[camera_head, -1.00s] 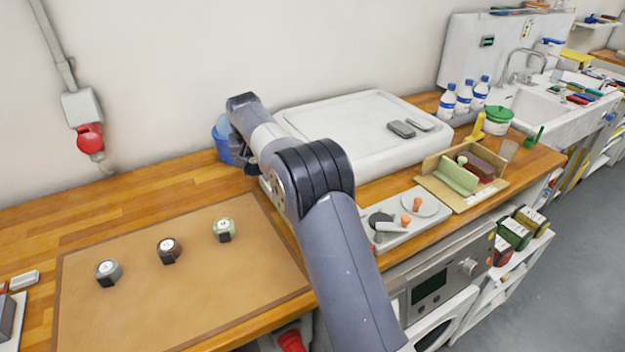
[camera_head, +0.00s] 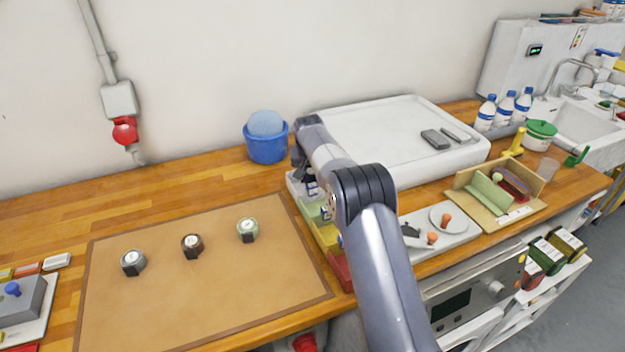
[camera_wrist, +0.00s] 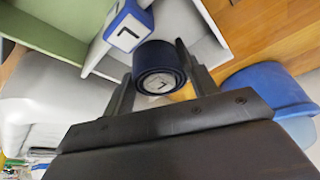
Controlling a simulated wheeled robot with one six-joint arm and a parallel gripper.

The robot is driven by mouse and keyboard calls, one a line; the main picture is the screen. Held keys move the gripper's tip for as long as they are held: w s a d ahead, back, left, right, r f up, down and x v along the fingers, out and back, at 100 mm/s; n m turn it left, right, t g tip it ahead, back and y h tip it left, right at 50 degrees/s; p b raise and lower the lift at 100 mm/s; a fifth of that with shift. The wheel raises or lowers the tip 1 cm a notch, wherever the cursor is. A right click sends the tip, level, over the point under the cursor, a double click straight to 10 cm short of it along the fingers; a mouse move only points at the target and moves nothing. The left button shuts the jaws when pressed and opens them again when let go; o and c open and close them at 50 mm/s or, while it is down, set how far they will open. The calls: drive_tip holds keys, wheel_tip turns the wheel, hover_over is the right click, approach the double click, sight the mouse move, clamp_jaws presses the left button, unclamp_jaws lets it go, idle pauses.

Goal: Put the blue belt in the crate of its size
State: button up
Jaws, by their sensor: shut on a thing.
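The blue belt (camera_wrist: 156,62) is a dark blue roll with a pale disc bearing a mark like an L. My gripper (camera_wrist: 158,70) is shut on it, one finger on each side. In the head view the row has a white crate (camera_head: 294,187), a green crate (camera_head: 318,228) and a red crate (camera_head: 341,272), partly behind my arm. The belt is hard to make out there.
Grey (camera_head: 133,263), brown (camera_head: 192,246) and green rolled belts (camera_head: 247,230) stand on the brown mat (camera_head: 200,290) left of the crates. A blue tub (camera_head: 266,146) stands close behind the white crate. A large white tray (camera_head: 380,140) lies to the right.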

sight(312, 180)
drive_tip(key=shift+f+p, duration=0.3)
drive_tip(key=shift+f, duration=1.35)
drive_tip(key=shift+f, duration=0.2)
drive_tip(key=o, duration=1.1)
drive_tip(key=b+v, duration=0.3)
drive_tip(key=v, duration=0.9)
drive_tip(key=shift+r, duration=0.25)
drive_tip(key=p+x, duration=0.3)
drive_tip(key=x, duration=0.9)
drive_tip(key=shift+f, duration=0.2)
drive_tip(key=shift+r, duration=1.25)
